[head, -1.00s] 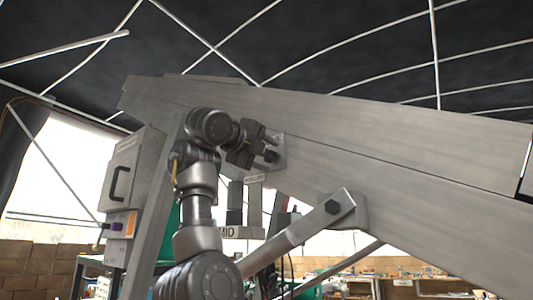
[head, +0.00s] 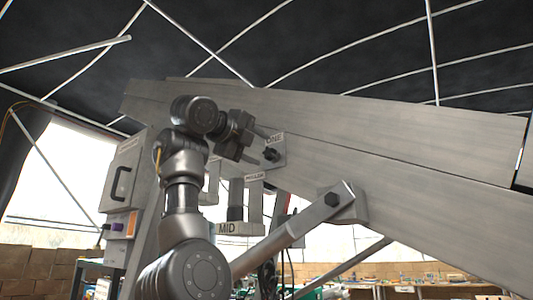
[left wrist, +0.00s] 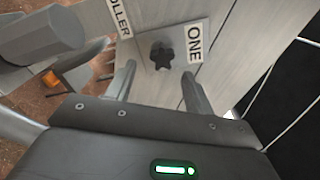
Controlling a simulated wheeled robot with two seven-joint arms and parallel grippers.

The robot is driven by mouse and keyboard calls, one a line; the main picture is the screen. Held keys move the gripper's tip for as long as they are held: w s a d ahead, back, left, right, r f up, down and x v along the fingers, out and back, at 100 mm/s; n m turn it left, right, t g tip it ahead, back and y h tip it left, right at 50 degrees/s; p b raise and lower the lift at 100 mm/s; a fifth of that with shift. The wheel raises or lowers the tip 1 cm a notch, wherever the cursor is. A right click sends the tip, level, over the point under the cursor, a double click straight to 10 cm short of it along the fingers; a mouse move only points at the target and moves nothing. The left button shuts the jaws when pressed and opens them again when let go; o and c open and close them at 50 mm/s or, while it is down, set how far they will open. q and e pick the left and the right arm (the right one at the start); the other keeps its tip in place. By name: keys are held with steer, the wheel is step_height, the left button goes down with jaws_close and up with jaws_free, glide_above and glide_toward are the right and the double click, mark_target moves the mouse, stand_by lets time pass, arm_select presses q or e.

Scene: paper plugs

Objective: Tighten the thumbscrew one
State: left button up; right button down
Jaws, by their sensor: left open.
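Thumbscrew one is a dark star-shaped knob (head: 271,155) on a small grey plate marked ONE (head: 275,139), fixed to the big grey beam. In the left wrist view the knob (left wrist: 162,55) is beyond the fingertips, between their lines, with the ONE label (left wrist: 195,56) to its right. My left gripper (head: 262,147) is open and empty. It faces the knob from the left, with a gap between them. Its two fingers also show in the left wrist view (left wrist: 160,86), apart and not touching the knob. My right gripper is out of view.
A diagonal strut (head: 285,238) with a large bolt (head: 332,199) meets the beam at lower right. A grey box with a handle (head: 122,183) stands at left.

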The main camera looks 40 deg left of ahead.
arm_select(q)
steer(key=shift+f+n+b, duration=0.15)
steer(key=shift+n+b, duration=0.2)
steer(key=shift+n, duration=1.85)
steer(key=n, duration=0.2)
steer(key=n+b, duration=0.1)
steer(key=n, duration=0.2)
steer(key=shift+s+a, duration=0.1)
steer(key=shift+a, duration=0.3)
steer(key=n, duration=0.2)
steer(key=shift+a+f+n, duration=0.1)
steer(key=shift+a+n, duration=0.05)
steer(key=shift+n, duration=0.25)
steer(key=shift+a+f, duration=0.1)
